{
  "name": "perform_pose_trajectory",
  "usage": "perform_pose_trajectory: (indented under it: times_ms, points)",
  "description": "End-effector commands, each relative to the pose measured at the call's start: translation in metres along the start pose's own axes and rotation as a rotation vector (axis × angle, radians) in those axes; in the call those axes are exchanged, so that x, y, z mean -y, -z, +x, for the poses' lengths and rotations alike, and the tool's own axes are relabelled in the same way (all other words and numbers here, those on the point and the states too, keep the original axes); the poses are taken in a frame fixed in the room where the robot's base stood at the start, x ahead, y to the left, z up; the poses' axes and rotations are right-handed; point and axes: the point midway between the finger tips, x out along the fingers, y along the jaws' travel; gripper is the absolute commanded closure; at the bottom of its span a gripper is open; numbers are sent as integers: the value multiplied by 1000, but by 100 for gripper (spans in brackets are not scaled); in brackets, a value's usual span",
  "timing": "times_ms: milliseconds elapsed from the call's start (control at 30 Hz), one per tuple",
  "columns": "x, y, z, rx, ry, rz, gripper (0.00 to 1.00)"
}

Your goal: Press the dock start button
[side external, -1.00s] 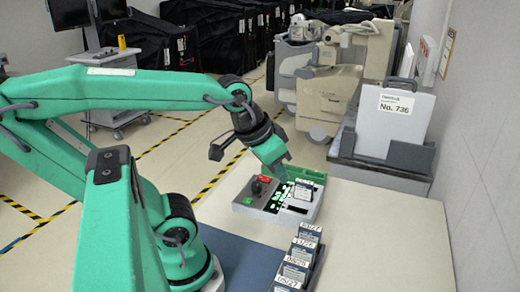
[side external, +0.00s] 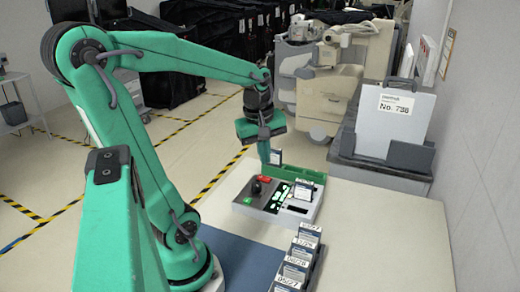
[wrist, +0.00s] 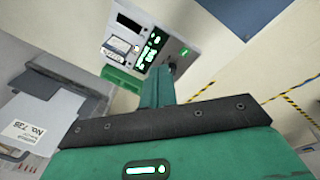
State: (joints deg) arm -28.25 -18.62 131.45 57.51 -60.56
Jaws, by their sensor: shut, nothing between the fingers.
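The dock (side external: 270,212) is a grey box on the pale table, with a black knob (side external: 257,188) and lit green indicators on top. A small green button (side external: 247,201) sits at its front left corner; I take it as the start button. In the wrist view the dock (wrist: 185,22) is at the top, with a lit green spot (wrist: 184,51) near the knob. My gripper (side external: 264,158) is shut and empty, pointing down above the dock's far side, apart from the button. Its fingers (wrist: 157,88) hide part of the dock in the wrist view.
A labelled card (side external: 303,191) stands in the dock. A rack of dated cards (side external: 296,262) stands in front. The table to the right is clear.

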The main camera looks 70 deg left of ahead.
Motion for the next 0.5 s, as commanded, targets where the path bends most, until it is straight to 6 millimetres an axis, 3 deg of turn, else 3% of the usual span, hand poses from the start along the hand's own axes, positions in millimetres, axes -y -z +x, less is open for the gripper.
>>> perform_pose_trajectory:
  times_ms: [300,500]
  points:
    - [15,47,20,19,108,-498,100]
    - [24,65,28,20,153,-712,100]
